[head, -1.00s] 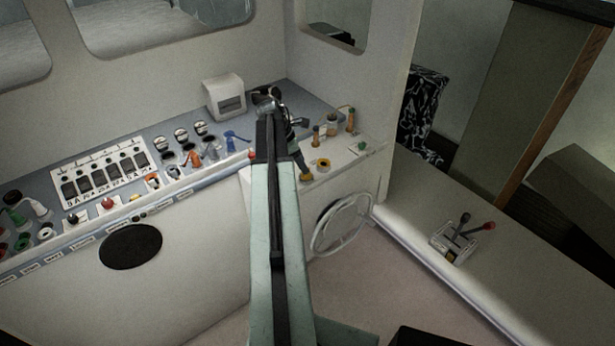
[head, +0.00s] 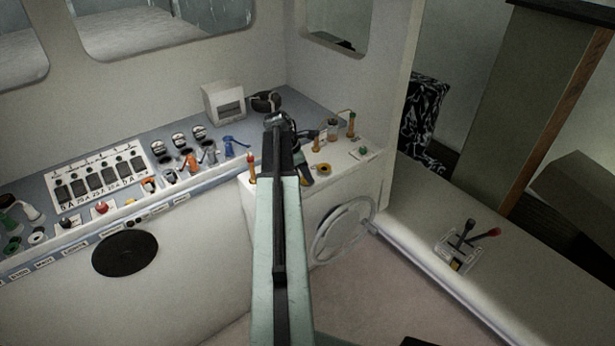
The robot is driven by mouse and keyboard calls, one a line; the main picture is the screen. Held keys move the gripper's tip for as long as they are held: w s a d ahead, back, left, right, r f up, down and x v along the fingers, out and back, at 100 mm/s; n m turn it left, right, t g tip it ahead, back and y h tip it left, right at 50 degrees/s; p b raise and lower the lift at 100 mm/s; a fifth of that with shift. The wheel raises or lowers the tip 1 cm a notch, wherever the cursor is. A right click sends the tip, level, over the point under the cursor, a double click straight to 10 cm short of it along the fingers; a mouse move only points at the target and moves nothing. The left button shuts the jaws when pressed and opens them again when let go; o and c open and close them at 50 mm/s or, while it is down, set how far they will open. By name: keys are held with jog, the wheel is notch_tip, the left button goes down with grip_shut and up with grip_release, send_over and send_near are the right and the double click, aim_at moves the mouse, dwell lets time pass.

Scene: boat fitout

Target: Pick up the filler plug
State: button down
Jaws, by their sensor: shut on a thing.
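My gripper (head: 277,119) is at the far end of my arm, over the right part of the console near its back corner. It is seen from behind, and its fingertips are mostly hidden by my own arm. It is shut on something. The held thing, taken to be the filler plug, is hidden behind the gripper and arm, so its shape and colour cannot be told.
A black headset-like thing (head: 265,101) and a pale box (head: 223,102) stand behind the gripper. A dark tool with a yellow band (head: 303,173), a yellow ring (head: 322,169) and orange-handled items (head: 316,141) crowd the right counter. A steering wheel (head: 342,230) is below.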

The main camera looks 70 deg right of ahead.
jog(key=shift+r+p, duration=0.55)
jog(key=shift+r, duration=0.05)
jog(key=r+p, duration=0.3)
jog(key=shift+s+a, duration=0.1)
jog(key=shift+a, duration=0.1)
jog(key=s+a, duration=0.7)
jog(key=a, duration=0.6)
jog(key=shift+a+r+p, duration=0.35)
jog(key=shift+r+p, duration=0.05)
